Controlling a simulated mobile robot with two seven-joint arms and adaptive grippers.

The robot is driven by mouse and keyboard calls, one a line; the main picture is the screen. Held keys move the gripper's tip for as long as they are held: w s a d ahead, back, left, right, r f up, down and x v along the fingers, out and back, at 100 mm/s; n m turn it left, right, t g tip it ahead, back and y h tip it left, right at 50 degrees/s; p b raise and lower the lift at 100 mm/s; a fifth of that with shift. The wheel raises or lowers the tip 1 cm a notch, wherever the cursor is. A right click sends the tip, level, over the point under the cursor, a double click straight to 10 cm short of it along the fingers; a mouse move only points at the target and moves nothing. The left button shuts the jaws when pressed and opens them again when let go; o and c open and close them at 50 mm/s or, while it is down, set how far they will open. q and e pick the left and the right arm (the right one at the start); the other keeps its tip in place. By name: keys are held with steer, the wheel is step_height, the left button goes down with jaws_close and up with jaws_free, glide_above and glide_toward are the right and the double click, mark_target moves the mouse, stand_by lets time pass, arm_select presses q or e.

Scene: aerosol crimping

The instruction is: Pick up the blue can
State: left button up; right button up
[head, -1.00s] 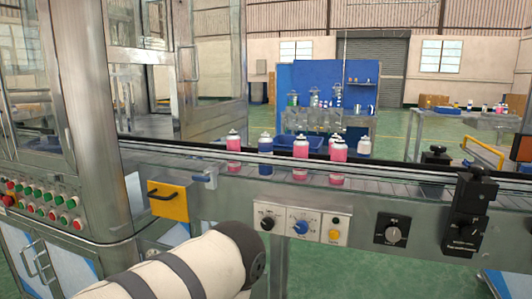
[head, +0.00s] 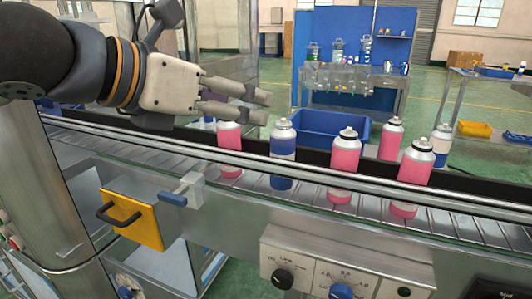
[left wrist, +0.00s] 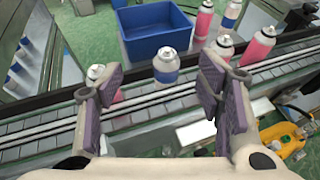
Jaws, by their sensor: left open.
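The blue can (head: 283,147), blue and white with a pale cap, stands upright on the conveyor between pink cans. My left gripper (head: 266,108) is open and empty, just above and to the left of the blue can in the head view, over the leftmost pink can. In the left wrist view the blue can (left wrist: 166,68) stands ahead, framed between the two spread fingers and apart from them. A second blue and white can (head: 441,148) stands farther right. My right gripper is not in view.
Pink cans stand close on both sides: one at left (head: 229,150), one at right (head: 345,165) and others beyond (head: 412,180). A metal guide rail (head: 250,160) runs along the conveyor's front. A blue bin (head: 330,127) sits behind the conveyor.

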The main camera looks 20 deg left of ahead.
mark_target(283, 120)
arm_select(q)
steer(key=b+x, duration=0.1)
steer(key=x, duration=0.2)
steer(key=f+b+x, duration=0.1)
steer(key=x, duration=0.3)
steer(key=s+d+b+x, duration=0.1)
steer(key=x, duration=0.2)
steer(key=shift+w+d+f, duration=0.1)
steer(key=shift+w+f, duration=0.2)
steer(key=shift+w, duration=0.05)
steer(key=shift+w+d, duration=0.15)
steer(key=shift+w, duration=0.2)
steer(key=shift+r, duration=0.1)
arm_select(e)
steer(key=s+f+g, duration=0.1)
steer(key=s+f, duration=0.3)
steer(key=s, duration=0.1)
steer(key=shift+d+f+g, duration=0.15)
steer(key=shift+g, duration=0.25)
arm_select(q)
steer(key=c, duration=1.4)
